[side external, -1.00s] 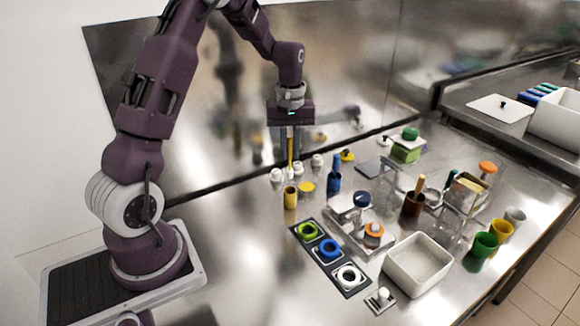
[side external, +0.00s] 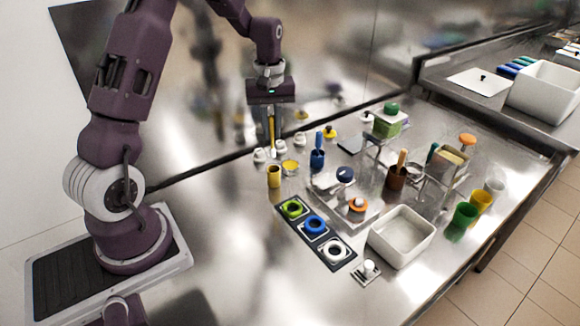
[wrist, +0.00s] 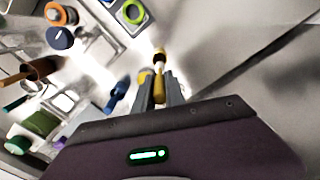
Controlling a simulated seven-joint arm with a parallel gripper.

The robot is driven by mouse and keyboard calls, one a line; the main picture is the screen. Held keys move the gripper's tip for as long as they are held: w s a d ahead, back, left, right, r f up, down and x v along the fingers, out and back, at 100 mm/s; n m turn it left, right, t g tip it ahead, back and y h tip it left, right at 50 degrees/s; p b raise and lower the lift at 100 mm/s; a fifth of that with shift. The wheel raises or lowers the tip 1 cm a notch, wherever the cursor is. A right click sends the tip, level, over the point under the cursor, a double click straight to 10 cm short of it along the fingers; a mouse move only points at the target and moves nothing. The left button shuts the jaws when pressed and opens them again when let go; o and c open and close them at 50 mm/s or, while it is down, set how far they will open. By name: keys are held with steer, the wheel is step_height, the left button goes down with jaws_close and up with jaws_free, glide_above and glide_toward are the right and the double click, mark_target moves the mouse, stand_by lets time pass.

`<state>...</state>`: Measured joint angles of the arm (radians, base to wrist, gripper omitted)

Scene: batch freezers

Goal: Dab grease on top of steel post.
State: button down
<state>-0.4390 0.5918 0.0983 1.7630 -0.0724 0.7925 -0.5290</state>
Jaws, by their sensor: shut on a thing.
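My gripper (side external: 271,140) is shut on a slim yellow-handled tool (side external: 271,127), which points downward above the back left of the counter. In the wrist view the tool (wrist: 159,88) sits between my two grey fingers, its tip pale and brown. The tip is close above an upright yellow cup (side external: 274,178); they look apart. A low yellow-and-white pot (side external: 290,168), possibly the grease, stands just right of the cup. A small metal plate with a short pale-topped post (side external: 368,268) is at the front; I cannot tell if this is the steel post.
A dark strip with green, blue and white rings (side external: 314,226) lies mid-counter. A white bin (side external: 402,238) stands right of it. Several white knobbed items (side external: 260,156) line the back. A brown cup (side external: 396,178) and coloured cups (side external: 465,214) stand right. Bare steel lies at front left.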

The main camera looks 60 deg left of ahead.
stand_by(0.5)
steer(key=w+a+f, duration=0.2)
steer(key=w+a, duration=0.1)
steer(key=w, duration=0.5)
steer(key=shift+s+d+f, duration=0.1)
steer(key=shift+d+f, duration=0.05)
steer(key=shift+f, duration=1.25)
steer(key=shift+s+d+f, duration=0.1)
steer(key=shift+f, duration=1.3)
steer(key=shift+f, duration=0.55)
step_height(320, 180, up, 7)
